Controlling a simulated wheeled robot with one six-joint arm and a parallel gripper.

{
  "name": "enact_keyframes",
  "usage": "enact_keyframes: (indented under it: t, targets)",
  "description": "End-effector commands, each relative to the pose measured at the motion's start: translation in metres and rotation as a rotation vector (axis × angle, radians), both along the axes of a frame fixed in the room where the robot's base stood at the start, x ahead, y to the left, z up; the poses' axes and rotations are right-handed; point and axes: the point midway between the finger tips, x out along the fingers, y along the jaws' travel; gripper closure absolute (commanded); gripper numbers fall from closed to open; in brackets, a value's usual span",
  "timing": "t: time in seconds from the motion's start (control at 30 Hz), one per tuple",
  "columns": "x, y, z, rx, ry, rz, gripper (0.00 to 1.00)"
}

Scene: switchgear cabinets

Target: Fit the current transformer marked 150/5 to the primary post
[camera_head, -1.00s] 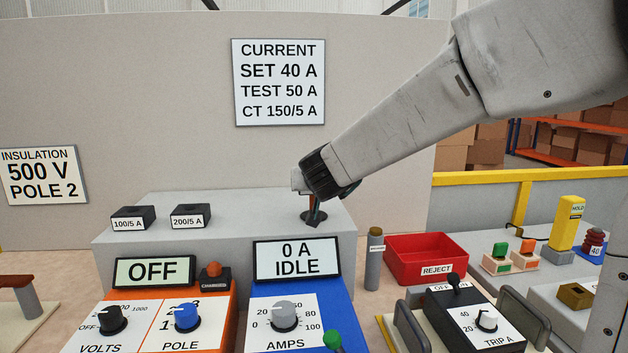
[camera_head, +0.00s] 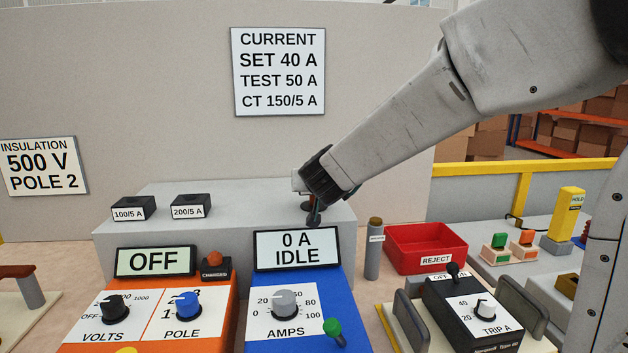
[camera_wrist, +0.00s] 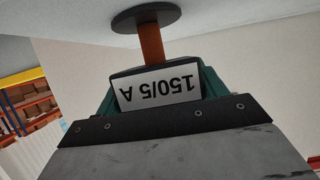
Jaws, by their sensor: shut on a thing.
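The current transformer (camera_wrist: 158,90) is a dark block with a white 150/5 A label, upside down in the wrist view. My gripper (camera_head: 314,214) is shut on it, with a teal finger on each side. The primary post (camera_wrist: 152,45) is a copper-coloured rod on a dark round base (camera_wrist: 145,18). The post meets the transformer's edge in the wrist view; I cannot tell whether the transformer is around it or behind it. In the head view my gripper hides the transformer and most of the post, above the right front of the grey bench block (camera_head: 230,232).
Dark blocks marked 100/5 A (camera_head: 132,207) and 200/5 A (camera_head: 191,205) stand left on the bench block. A display reading 0 A IDLE (camera_head: 297,248) stands just in front. A small post (camera_head: 374,255) and the red REJECT tray (camera_head: 425,243) are to the right.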

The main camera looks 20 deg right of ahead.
Motion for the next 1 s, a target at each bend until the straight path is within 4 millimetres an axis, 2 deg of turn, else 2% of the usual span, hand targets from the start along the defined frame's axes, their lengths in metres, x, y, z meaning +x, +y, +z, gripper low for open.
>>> enact_keyframes:
  t: [1.0]
  targets:
    - [0.000,0.000,-0.025,0.001,-0.001,0.000,0.64]
